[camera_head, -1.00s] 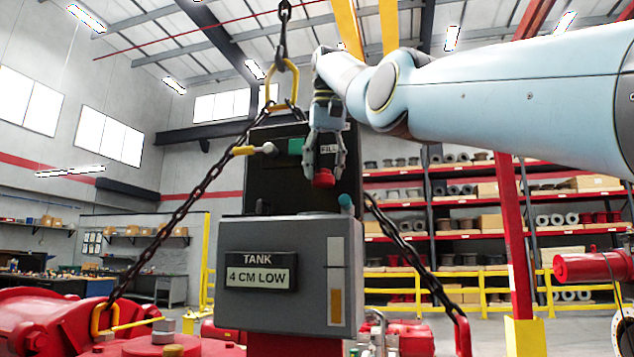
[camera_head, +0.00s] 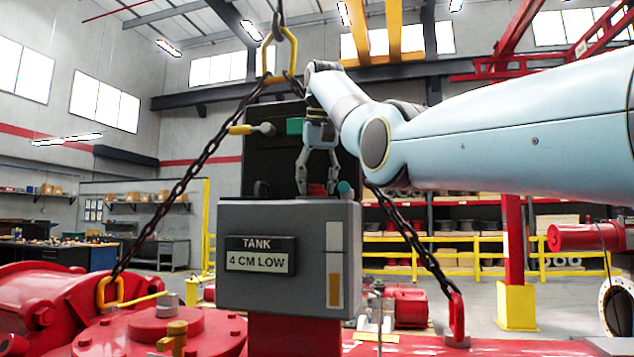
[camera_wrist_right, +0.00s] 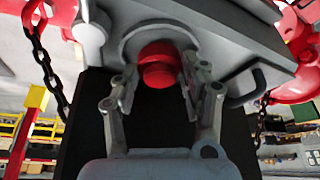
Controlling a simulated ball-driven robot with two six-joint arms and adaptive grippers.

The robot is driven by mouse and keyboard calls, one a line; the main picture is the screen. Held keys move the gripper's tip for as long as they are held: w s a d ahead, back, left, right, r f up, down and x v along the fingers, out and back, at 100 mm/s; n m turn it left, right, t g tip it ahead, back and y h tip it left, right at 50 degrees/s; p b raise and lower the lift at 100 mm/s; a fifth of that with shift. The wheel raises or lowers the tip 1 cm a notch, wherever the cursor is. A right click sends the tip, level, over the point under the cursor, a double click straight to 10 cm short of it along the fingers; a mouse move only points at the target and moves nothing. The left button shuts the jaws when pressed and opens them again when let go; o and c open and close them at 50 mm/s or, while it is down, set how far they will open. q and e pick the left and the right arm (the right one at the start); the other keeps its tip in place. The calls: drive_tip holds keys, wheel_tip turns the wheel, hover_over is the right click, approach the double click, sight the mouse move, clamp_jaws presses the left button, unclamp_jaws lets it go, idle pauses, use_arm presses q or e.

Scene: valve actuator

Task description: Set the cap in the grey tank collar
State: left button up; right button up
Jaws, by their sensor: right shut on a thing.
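The red cap (camera_head: 317,189) is at the top of the grey tank (camera_head: 270,220), its lower part hidden by the tank's upper front edge. My right gripper (camera_head: 318,183) points down and is shut on the cap. In the right wrist view the cap (camera_wrist_right: 158,65) lies between the fingertips of the gripper (camera_wrist_right: 155,95), in front of the round grey collar (camera_wrist_right: 128,47). The cap overlaps the collar's opening; I cannot tell how deep it sits. My left gripper is not in view.
A dark panel (camera_head: 270,168) with a green block (camera_head: 294,126) rises behind the tank. A teal-topped post (camera_head: 345,188) stands right of the cap. Black chains (camera_head: 190,175) slope down both sides from a yellow ring (camera_head: 268,58). A grey handle (camera_wrist_right: 250,90) shows beside the collar in the wrist view.

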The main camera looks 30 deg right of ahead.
drive_tip(key=shift+f, duration=0.1)
drive_tip(key=o, duration=0.8)
drive_tip(key=shift+c, duration=0.2)
drive_tip(key=shift+o, duration=0.7)
drive_tip(key=b+v, duration=0.1)
drive_tip(key=v, duration=1.1)
